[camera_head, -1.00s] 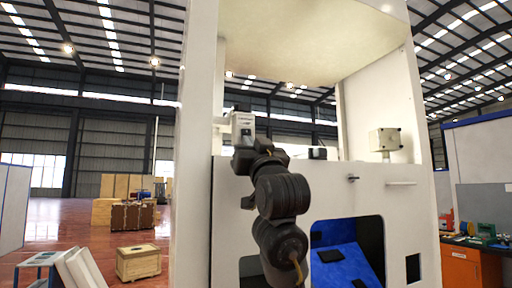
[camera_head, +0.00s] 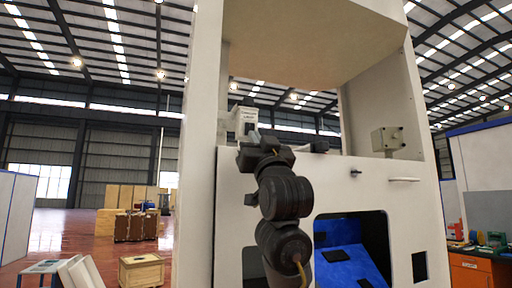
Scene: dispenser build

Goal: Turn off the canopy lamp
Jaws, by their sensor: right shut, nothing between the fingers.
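The canopy (camera_head: 300,40) spans the top of the white dispenser frame. Its underside is a dull, shaded tan and no lit lamp shows there. A small pale box (camera_head: 241,117), apparently the switch housing, sits on the inner side of the left post. My right arm reaches up in front of the dispenser. My right gripper (camera_head: 250,132) is at the lower part of this box, shut and empty. The wrist hides its fingertips, so I cannot tell whether they touch the box. My left gripper is out of view.
Another grey box (camera_head: 387,139) with a side knob stands on the right of the ledge. The white front panel (camera_head: 340,190) has a small knob, a handle and an opening with a blue interior (camera_head: 345,262). Wooden crates (camera_head: 141,271) stand on the floor at left.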

